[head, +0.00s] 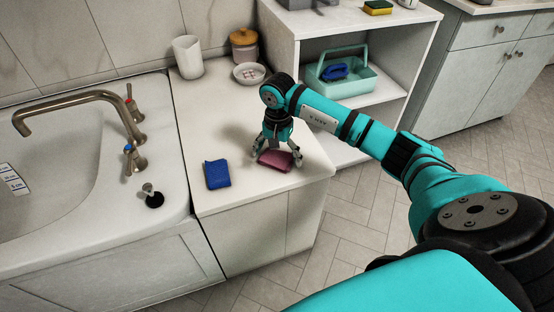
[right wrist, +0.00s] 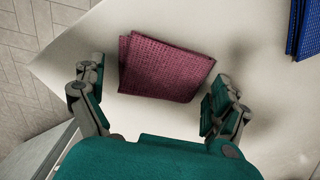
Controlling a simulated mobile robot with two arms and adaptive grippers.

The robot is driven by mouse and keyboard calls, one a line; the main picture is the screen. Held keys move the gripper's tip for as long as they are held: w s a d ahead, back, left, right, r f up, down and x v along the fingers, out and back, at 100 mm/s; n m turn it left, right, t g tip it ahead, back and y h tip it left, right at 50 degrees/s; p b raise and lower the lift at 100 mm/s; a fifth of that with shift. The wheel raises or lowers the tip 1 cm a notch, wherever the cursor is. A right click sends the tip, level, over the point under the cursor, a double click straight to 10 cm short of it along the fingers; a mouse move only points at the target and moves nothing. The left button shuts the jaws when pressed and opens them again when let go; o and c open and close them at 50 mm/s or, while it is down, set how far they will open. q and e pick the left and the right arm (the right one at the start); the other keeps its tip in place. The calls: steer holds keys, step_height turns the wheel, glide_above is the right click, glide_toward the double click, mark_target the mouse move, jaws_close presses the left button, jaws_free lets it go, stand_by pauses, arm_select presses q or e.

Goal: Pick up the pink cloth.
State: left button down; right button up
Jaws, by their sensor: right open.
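The pink cloth (head: 275,160) lies folded flat on the white counter (head: 240,199), near its right edge. My right gripper (head: 279,156) is above it, pointing down, with its fingers spread to either side of the cloth. In the right wrist view the pink cloth (right wrist: 165,67) lies between and beyond the two open fingers of my right gripper (right wrist: 155,95), and nothing is held. I cannot tell how far above the counter the fingertips are. My left gripper is in neither view.
A blue cloth (head: 217,174) lies on the counter left of the pink one. A bowl (head: 249,76), a white pitcher (head: 187,57) and a lidded jar (head: 244,45) stand at the back. A sink basin with a brass faucet (head: 75,99) is left. A shelf holds a teal caddy (head: 350,80).

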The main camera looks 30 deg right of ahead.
mark_target(278, 155)
steer(key=c, duration=0.6)
steer(key=shift+r, duration=0.5)
steer(key=r, duration=0.2)
steer(key=shift+s+a+r+p, duration=0.1)
steer(key=shift+s+r+p, duration=0.1)
steer(key=shift+r+p, duration=0.2)
arm_select(q)
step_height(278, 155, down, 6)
steer(key=p, duration=0.1)
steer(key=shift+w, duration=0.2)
arm_select(e)
steer(key=s+a+r, duration=0.1)
steer(key=s+a, duration=0.7)
steer(key=s, duration=0.5)
steer(key=shift+s+a, duration=0.15)
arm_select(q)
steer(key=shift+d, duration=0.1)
arm_select(e)
steer(key=shift+r, duration=0.1)
